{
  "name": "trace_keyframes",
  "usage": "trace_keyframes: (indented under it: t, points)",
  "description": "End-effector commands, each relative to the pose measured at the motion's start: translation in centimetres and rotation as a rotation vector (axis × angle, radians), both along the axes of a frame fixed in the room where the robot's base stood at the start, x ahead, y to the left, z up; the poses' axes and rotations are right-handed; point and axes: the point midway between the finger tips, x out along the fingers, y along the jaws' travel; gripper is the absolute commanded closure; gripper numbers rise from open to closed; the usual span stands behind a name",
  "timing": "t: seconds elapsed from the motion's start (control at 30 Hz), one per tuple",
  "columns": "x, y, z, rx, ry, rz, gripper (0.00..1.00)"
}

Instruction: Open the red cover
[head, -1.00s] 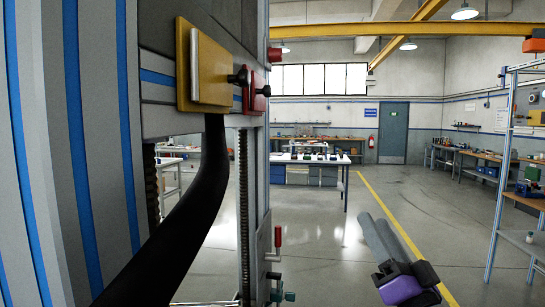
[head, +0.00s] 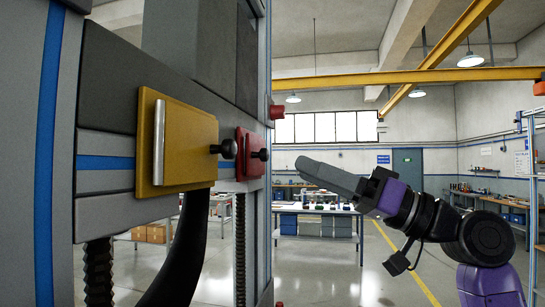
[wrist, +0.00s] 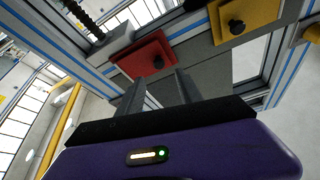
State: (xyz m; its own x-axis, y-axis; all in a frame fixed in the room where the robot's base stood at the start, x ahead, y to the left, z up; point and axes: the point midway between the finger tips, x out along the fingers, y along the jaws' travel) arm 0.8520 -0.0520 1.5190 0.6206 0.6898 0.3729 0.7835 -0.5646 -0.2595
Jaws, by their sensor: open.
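The red cover (head: 250,153) is a small upright plate with a black knob, on the grey machine frame in the head view. It lies flat against the frame and looks closed. The wrist view shows the red cover (wrist: 140,52) just beyond the fingertips, with its knob near the right finger. My gripper (head: 308,170) is to the right of the cover in the head view, pointing left toward it, with a visible gap to the knob. In the wrist view my gripper (wrist: 158,88) has its two fingers apart with nothing between them.
A larger yellow cover (head: 190,140) with a metal strip and black knob is left of the red one. A thick black hose (head: 182,255) hangs below it. A workbench (head: 315,210) stands behind. Open floor lies to the right.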

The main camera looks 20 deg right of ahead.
Motion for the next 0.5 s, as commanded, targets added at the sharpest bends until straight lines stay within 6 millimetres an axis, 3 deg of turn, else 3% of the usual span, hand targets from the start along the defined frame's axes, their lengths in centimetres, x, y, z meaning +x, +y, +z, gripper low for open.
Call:
trace_keyframes:
  t: [0.5]
  points:
    - [4.2,4.6,2.5,-0.004,0.004,0.000,0.57]
